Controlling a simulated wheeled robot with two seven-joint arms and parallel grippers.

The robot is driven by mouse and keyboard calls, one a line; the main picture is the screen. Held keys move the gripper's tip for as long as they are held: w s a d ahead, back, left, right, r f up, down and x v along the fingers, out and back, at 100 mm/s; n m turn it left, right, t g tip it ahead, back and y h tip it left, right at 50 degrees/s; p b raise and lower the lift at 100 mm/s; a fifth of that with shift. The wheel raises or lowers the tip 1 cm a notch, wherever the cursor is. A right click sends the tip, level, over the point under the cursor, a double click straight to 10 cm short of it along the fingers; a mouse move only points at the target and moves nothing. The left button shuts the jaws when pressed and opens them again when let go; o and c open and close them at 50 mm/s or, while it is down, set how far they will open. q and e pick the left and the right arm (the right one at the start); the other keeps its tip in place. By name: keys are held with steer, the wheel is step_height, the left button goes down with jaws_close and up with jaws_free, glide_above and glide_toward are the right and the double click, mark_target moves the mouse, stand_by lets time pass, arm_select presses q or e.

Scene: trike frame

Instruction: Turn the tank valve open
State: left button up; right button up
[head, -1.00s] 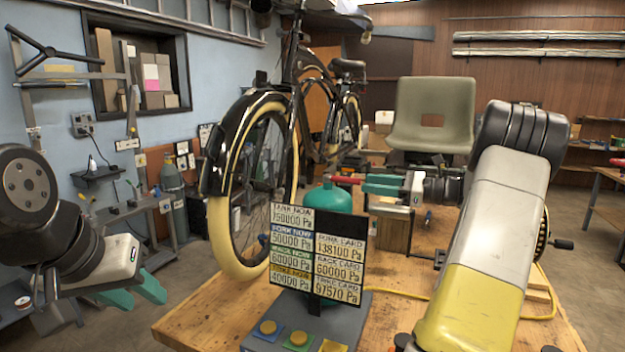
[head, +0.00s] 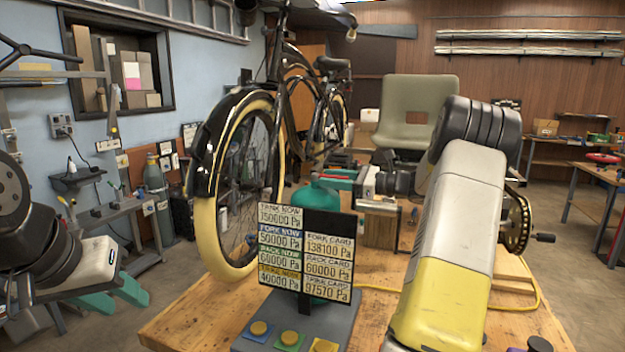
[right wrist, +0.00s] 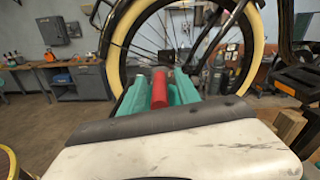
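The green tank (head: 330,196) stands on the workbench behind the pressure sign, which hides its lower part. Its red valve handle (right wrist: 159,88) shows in the right wrist view, between the two teal fingers of my right gripper (right wrist: 160,92). One finger lies close along each side of the handle; whether they press on it I cannot tell. In the head view my right gripper (head: 343,178) is level with the tank's top, and the handle is mostly hidden. My left gripper (head: 118,298) is at the lower left, fingers apart and empty, far from the tank.
The pressure sign (head: 307,242) stands before the tank on a grey base (head: 255,339) with coloured buttons. A black bicycle with a cream-tyred wheel (head: 222,245) is close on the left. A yellow cable (head: 380,288) crosses the wooden workbench (head: 185,318).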

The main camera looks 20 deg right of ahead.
jaws_close()
stand_by(1.4)
